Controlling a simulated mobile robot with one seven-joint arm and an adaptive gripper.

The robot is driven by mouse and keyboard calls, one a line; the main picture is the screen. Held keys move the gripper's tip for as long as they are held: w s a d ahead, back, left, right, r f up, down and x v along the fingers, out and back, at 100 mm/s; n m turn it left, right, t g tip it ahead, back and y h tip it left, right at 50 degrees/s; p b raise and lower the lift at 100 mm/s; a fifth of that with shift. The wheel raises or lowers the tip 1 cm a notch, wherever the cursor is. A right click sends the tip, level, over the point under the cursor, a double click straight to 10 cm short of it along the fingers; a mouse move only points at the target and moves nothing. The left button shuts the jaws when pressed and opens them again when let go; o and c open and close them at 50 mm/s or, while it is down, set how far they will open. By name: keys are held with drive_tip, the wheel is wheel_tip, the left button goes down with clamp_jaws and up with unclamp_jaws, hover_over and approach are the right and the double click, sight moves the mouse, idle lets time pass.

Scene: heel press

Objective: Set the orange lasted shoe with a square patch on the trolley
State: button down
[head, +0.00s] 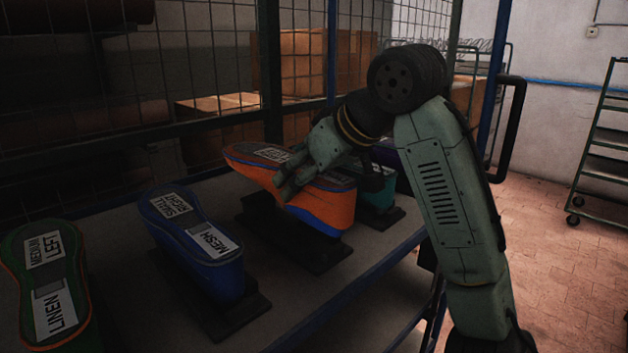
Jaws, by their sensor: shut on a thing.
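An orange lasted shoe (330,208) with a blue lower band lies sole up over a dark stand (290,240) on the shelf (150,315). A white label (275,155) shows on its sole, partly hidden by my gripper. I cannot make out a square patch. My gripper (287,190) comes from the right and is shut on the orange shoe around its middle. I cannot tell whether the shoe touches its stand. Which piece of wheeled furniture is the trolley is not clear; a green rack on casters (600,160) stands far right.
A blue shoe (205,245) labelled mesh and a green shoe (50,285) labelled linen stand to the left. A teal shoe (377,192) is close behind my gripper. Wire mesh (215,60) backs the shelf. The brick floor at right is clear.

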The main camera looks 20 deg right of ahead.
sight(324, 175)
drive_tip(key=shift+w+a+f+b, duration=0.1)
drive_tip(key=shift+w+a, duration=0.15)
drive_tip(key=shift+w, duration=0.4)
drive_tip(key=shift+w+a+f+b, duration=0.15)
drive_tip(key=shift+w+a, duration=0.05)
drive_tip(key=shift+w, duration=0.4)
drive_tip(key=shift+w+a+f+b, duration=0.1)
drive_tip(key=shift+w+a, duration=0.15)
drive_tip(key=shift+w, duration=0.4)
drive_tip(key=shift+f+b, duration=0.85)
drive_tip(key=shift+f, duration=0.45)
drive_tip(key=shift+f+b, duration=0.3)
drive_tip(key=shift+f, duration=0.35)
drive_tip(key=c, duration=0.6)
unclamp_jaws()
drive_tip(key=shift+c, duration=0.2)
drive_tip(key=shift+f, duration=0.1)
drive_tip(key=v, duration=1.2)
drive_tip(key=shift+s+d, duration=0.1)
